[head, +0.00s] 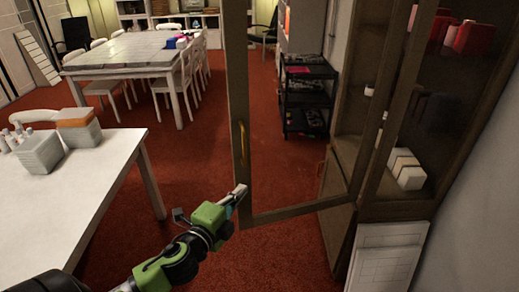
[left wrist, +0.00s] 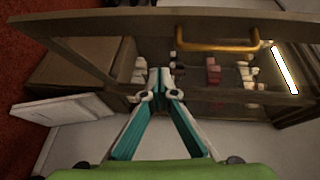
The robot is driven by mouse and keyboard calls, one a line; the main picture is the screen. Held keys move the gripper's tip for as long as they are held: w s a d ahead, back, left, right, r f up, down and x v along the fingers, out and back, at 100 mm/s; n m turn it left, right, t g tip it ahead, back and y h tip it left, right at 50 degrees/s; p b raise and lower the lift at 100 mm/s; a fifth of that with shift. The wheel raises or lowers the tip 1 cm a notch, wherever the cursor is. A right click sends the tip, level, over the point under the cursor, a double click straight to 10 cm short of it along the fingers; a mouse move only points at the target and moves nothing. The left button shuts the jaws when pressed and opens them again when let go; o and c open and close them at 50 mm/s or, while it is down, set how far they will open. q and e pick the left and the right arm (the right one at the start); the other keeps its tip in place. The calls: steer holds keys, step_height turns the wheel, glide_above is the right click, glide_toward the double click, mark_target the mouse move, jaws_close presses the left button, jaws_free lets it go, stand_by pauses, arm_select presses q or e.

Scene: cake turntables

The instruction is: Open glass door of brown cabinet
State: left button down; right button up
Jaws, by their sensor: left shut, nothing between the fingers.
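The brown cabinet (head: 372,205) stands at the right in the head view. Its glass door (head: 290,210) is swung open, its free edge out to the left over the red floor. A gold handle (head: 242,140) is on the door's free-edge frame; it also shows in the left wrist view (left wrist: 215,45). My left gripper (head: 241,190) is shut and empty, by the lower part of that frame and below the handle. In the left wrist view its fingertips (left wrist: 159,76) meet, with the cabinet inside beyond them. I cannot tell whether they touch the door. My right gripper is not in view.
A white table (head: 75,195) with grey boxes stands at the left. A black cart (head: 307,95) is behind the door. White panels (head: 385,258) lean below the cabinet at the right. Red carpet is free between the table and the door.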

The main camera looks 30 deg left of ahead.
arm_select(q)
step_height(320, 180, up, 6)
steer(key=d+r+m+t, duration=0.1)
steer(key=d, duration=0.1)
steer(key=p, duration=0.4)
glide_toward(264, 143)
steer(key=w+d, duration=0.2)
steer(key=w, duration=0.1)
steer(key=shift+w+a+r, duration=0.1)
steer(key=shift+w+a, duration=0.6)
steer(key=shift+w, duration=0.3)
steer(key=shift+w+a+h+p, duration=0.35)
steer(key=shift+w+a+h, duration=0.1)
steer(key=shift+a, duration=0.1)
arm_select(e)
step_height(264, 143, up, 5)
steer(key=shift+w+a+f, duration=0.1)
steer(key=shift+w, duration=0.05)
